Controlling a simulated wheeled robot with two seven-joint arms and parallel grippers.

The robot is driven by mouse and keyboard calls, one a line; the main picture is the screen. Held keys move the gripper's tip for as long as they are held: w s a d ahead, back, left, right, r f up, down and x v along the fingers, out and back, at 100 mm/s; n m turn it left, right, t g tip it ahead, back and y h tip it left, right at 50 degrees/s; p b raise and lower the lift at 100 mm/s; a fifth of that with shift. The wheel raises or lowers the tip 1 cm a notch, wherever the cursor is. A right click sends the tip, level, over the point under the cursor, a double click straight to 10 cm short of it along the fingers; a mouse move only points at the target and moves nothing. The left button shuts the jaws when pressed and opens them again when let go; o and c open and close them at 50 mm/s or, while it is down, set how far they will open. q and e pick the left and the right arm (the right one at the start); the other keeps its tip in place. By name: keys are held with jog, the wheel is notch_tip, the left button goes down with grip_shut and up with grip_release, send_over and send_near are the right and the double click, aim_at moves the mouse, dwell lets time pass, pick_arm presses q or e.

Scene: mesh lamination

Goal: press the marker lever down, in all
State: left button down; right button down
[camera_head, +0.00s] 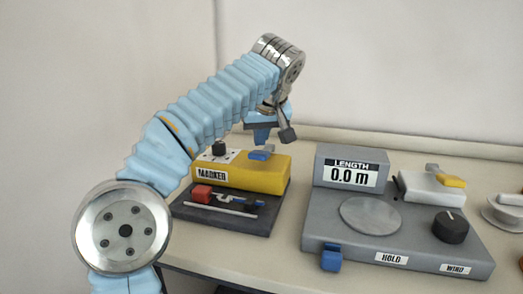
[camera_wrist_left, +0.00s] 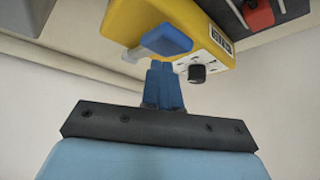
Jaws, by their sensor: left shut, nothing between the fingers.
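The yellow marker unit (camera_head: 240,175) stands on a dark base plate at the left of the table, and its label reads MARKER. Its blue lever (camera_head: 261,154) sticks up from the top; the lever also shows in the left wrist view (camera_wrist_left: 166,39). My left gripper (camera_head: 262,138) points down just above the lever. In the left wrist view its blue fingers (camera_wrist_left: 162,64) are together and empty, with their tips close to the lever. I cannot tell whether they touch it. My right gripper is in neither view.
Beside the marker unit stands a grey console (camera_head: 330,225) with a LENGTH display (camera_head: 350,175) reading 0.0 m, a round plate, a dark knob (camera_head: 450,227) and a blue tab (camera_head: 331,258). A red block (camera_head: 201,194) lies on the dark base plate (camera_head: 250,222). A wall is behind the table.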

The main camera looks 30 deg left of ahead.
aim_at(261, 153)
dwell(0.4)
pick_arm(q)
jog(key=shift+f+b, duration=0.6)
jog(key=shift+f, duration=0.35)
jog(key=shift+f+b, duration=1.5)
jog(key=shift+f, duration=0.2)
notch_tip(261, 153, up, 6)
jog(key=p, duration=0.5)
jog(key=shift+f+p, duration=0.2)
jog(key=shift+p, duration=0.2)
jog(key=shift+r+p, duration=0.35)
jog(key=shift+r, duration=1.6)
